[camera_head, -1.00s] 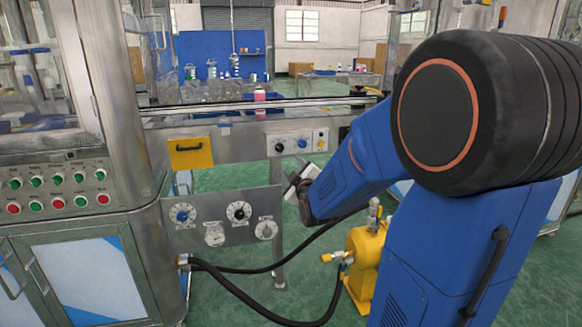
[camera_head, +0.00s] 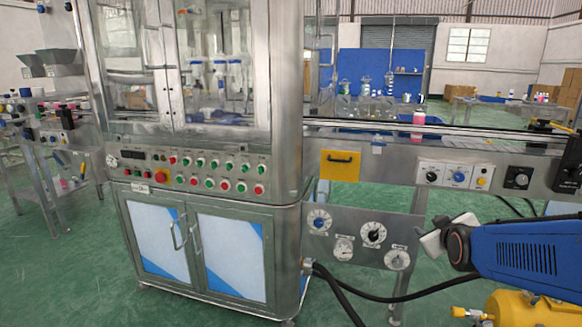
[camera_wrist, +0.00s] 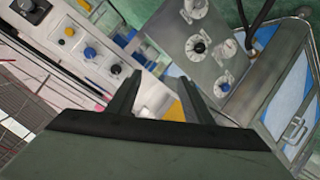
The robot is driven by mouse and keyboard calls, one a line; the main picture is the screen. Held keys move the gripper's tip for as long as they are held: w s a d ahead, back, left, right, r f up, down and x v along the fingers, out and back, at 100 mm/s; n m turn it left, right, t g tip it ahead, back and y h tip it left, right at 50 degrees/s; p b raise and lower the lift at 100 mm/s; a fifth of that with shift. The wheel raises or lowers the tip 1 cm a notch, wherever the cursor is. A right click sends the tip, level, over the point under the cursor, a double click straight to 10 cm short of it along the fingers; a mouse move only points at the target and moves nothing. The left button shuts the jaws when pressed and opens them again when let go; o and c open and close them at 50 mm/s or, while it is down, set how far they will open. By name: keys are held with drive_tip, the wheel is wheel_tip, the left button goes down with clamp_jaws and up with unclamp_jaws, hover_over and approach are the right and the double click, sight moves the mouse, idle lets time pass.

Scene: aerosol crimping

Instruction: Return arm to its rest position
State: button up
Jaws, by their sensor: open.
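My gripper (camera_wrist: 158,92) shows in the wrist view with its two fingers spread and nothing between them. The gauge panel (camera_wrist: 210,45) and the knob panel (camera_wrist: 95,45) of the machine lie beyond the fingers. In the head view my blue arm (camera_head: 530,248) reaches in from the right edge, with its pale wrist end (camera_head: 446,235) just right of the gauge panel (camera_head: 350,225). The fingertips are too small to make out there. A gap between gripper and panel cannot be judged exactly.
The crimping machine cabinet (camera_head: 195,245) stands at left centre. A conveyor (camera_head: 430,137) runs right from it, carrying a pink can (camera_head: 419,118). A yellow pump (camera_head: 530,310) and black hoses (camera_head: 400,297) sit low at right. Green floor (camera_head: 75,285) is open at front left.

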drive_tip(key=s+a+f+m+g+y, duration=0.1)
drive_tip(key=s+a+f+g, duration=0.1)
drive_tip(key=s, duration=0.7)
drive_tip(key=s+a+f+m+g, duration=0.2)
drive_tip(key=s+a+g, duration=0.1)
drive_tip(key=s, duration=0.6)
drive_tip(key=s+a+f+m+g+y, duration=0.1)
drive_tip(key=s+a, duration=0.4)
drive_tip(key=s, duration=0.5)
drive_tip(key=shift+f+m+g+y, duration=0.3)
drive_tip(key=shift+f+g, duration=0.15)
drive_tip(key=shift+g, duration=0.75)
drive_tip(key=shift+o, duration=0.2)
